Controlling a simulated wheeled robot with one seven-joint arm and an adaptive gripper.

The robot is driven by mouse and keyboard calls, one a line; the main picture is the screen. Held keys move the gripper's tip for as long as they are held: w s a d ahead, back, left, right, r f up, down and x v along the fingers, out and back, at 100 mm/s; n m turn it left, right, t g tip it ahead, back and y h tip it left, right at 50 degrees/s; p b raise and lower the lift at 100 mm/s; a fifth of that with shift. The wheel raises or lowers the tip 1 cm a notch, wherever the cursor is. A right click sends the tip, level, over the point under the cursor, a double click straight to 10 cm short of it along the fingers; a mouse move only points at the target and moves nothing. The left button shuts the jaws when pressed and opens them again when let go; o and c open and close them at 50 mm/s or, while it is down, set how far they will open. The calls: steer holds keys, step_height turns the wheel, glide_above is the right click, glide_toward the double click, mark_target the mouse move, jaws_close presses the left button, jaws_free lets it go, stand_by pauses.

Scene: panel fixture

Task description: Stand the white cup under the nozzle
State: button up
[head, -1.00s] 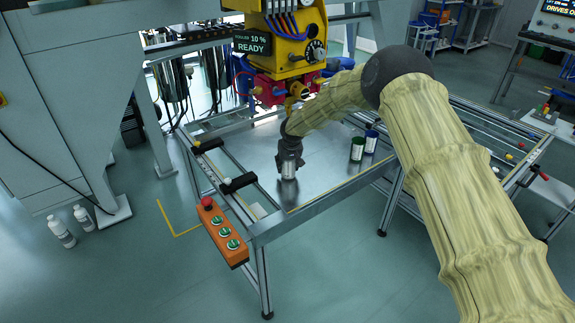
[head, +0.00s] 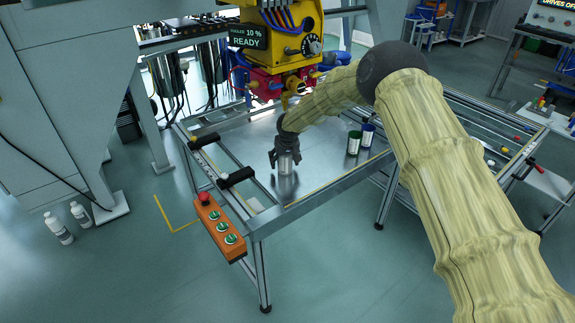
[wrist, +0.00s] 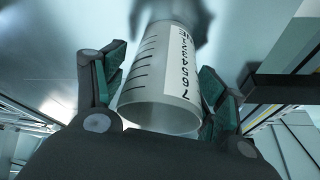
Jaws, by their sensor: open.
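The white cup (head: 285,167) stands upright on the metal table plate. In the wrist view the cup (wrist: 160,85) shows dark scale lines and printed characters, and its open rim faces the camera. My gripper (head: 285,158) points down over the cup with its fingers spread. In the wrist view one finger is on each side of the cup; the right finger looks very close, and I cannot tell whether it touches. The yellow and red dispenser head (head: 285,55) hangs behind and above the cup. Its nozzle tip is hard to make out behind my arm.
An orange button box (head: 220,228) is at the table's front left. Black clamps (head: 237,178) lie along the left rail. The plate in front of the blue and green cups is clear.

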steer(key=v, duration=0.5)
steer(key=shift+b, duration=0.3)
steer(key=s+d, duration=0.1)
steer(key=s, duration=0.3)
steer(key=s+b, duration=0.1)
steer(key=s, duration=0.2)
steer(key=s+d, duration=0.1)
steer(key=s, duration=0.3)
steer(key=shift+s+d, duration=0.35)
steer(key=shift+d, duration=0.05)
stand_by(0.5)
